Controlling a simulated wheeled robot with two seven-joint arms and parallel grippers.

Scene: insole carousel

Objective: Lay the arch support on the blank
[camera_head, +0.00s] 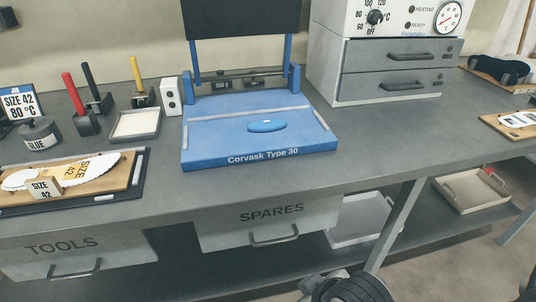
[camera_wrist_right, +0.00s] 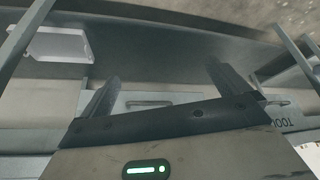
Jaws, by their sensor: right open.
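A small blue oval piece with a pale mark, which looks like the arch support (camera_head: 267,125), lies on the blue bed of the press (camera_head: 215,151) marked Corvask Type 30. A white insole-shaped blank (camera_head: 98,167) marked 42 lies on a wooden board (camera_head: 128,170) at the left of the bench. My right gripper (camera_wrist_right: 163,70) is open and empty in the right wrist view, facing the bench's drawer fronts and lower shelf, apart from the blank and arch support. My left gripper is not in view.
The press's raised dark plate (camera_head: 242,18) stands behind its bed. Glue (camera_head: 40,136), a pale tray (camera_head: 136,124) and upright coloured handles stand at the back left. An oven (camera_head: 395,75) stands behind right. Another board (camera_head: 512,124) lies far right. Bench space right of the press is clear.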

